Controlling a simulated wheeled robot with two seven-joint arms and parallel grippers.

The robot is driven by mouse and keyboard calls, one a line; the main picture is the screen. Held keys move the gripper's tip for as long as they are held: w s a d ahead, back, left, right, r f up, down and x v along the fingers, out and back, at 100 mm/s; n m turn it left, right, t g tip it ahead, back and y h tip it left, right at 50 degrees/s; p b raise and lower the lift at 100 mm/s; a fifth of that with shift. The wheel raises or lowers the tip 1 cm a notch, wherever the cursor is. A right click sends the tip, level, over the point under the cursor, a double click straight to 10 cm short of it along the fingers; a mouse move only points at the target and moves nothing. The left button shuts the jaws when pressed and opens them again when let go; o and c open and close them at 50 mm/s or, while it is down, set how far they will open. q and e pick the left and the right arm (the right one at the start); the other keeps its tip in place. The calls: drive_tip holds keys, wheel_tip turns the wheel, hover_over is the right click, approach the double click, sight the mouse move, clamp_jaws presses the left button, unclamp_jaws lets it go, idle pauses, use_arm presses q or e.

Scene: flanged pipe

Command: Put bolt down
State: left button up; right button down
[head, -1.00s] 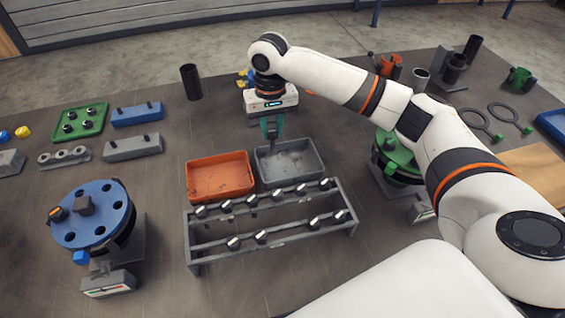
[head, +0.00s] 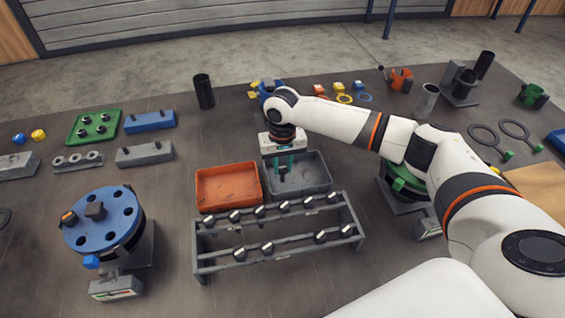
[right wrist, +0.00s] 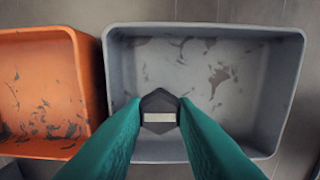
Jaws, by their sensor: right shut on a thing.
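My right gripper (head: 283,170) is shut on a dark bolt, and its teal fingers point down over the left part of the grey bin (head: 312,173). In the right wrist view the bolt (right wrist: 160,112) sits between the fingertips. Its hexagonal head and a light rectangular patch show there. Behind it is the grey bin's scuffed floor (right wrist: 215,75), with no other bolt visible on it. I cannot tell how far the bolt is above the floor. My left gripper is not in view.
An orange bin (head: 228,186) stands just left of the grey bin. A metal rack (head: 280,238) with several bolts stands in front of both. A blue flange (head: 88,228) on a stand is at left, and a green flange (head: 398,182) is partly hidden under my right arm.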

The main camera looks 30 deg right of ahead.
sight(283, 167)
drive_tip(key=c, duration=1.2)
unclamp_jaws()
drive_tip(key=shift+o, duration=0.2)
wheel_tip(283, 167, up, 12)
drive_tip(key=b, duration=0.1)
drive_tip(key=shift+r+b, duration=0.15)
drive_tip(key=shift+b, duration=0.15)
